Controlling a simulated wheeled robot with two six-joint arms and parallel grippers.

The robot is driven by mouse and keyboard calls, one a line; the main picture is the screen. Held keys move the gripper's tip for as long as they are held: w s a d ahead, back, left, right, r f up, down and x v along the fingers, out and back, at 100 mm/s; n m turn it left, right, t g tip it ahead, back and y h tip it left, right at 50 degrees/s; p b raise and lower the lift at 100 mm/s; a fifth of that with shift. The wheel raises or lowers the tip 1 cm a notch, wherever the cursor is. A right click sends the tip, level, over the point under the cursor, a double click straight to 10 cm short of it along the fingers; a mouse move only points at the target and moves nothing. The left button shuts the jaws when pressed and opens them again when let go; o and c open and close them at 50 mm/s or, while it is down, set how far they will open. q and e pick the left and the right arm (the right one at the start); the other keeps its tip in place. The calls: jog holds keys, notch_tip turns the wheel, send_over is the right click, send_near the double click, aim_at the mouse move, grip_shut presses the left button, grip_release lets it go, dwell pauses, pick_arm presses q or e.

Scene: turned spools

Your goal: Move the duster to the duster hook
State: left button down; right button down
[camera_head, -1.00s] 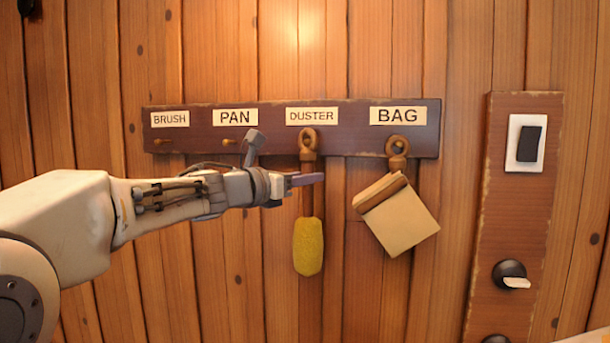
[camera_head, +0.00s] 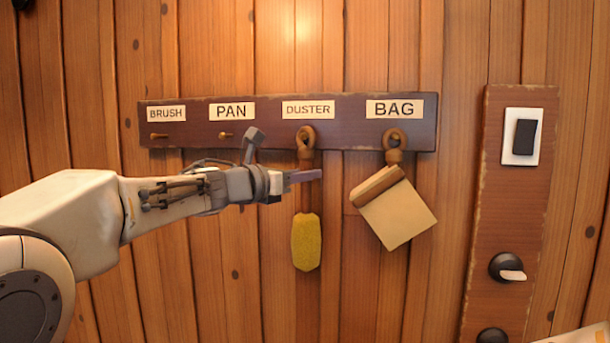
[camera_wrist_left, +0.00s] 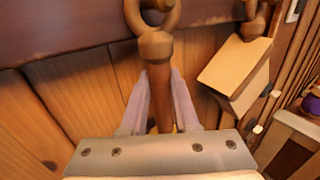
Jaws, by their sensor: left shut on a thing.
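The duster (camera_head: 306,243) hangs upright with its yellow head down and a brown handle ending in a ring. Its ring lies at the duster hook's place on the board, just under the DUSTER label (camera_head: 308,110). The peg is hard to make out, so I cannot tell whether the ring is fully around it. My left gripper (camera_head: 306,176) is shut on the duster's handle below the ring. The left wrist view shows the handle (camera_wrist_left: 156,60) between the two pale fingers of the gripper (camera_wrist_left: 160,90). My right gripper is not in view.
The hook board (camera_head: 270,139) has free pegs under BRUSH (camera_head: 159,136) and PAN (camera_head: 225,135). A tan bag or pad (camera_head: 398,213) hangs tilted under BAG, close right of the duster. A panel (camera_head: 510,215) with a switch and knobs stands further right.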

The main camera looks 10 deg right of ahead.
pick_arm(q)
jog(key=c, duration=0.6)
grip_release()
jog(key=b+v, duration=0.4)
jog(key=v, duration=0.6)
jog(key=s+a+f+n+y, duration=0.15)
jog(key=f+n+y, duration=0.35)
jog(key=f+n, duration=0.65)
jog(key=s+a+f+n+y, duration=0.1)
jog(key=s+f+n+y, duration=0.25)
jog(key=f+n, duration=0.8)
jog(key=s+a+f+n+g+y, duration=0.1)
jog(key=s+f+n+g, duration=0.3)
jog(key=s, duration=0.5)
jog(key=s+a+f+n+g+y, duration=0.1)
jog(key=s+f+n+g+y, duration=0.1)
jog(key=s+f+n, duration=0.4)
jog(key=s+a+f+n+g+y, duration=0.1)
jog(key=s+f+n+g, duration=0.4)
jog(key=s, duration=0.8)
jog(key=shift+s+a+f+n+g, duration=0.15)
jog(key=shift+a+f+n, duration=0.1)
jog(key=shift+f, duration=0.55)
jog(key=shift+a+f+n+g, duration=0.15)
jog(key=shift+a+f, duration=0.05)
jog(key=shift+f, duration=0.6)
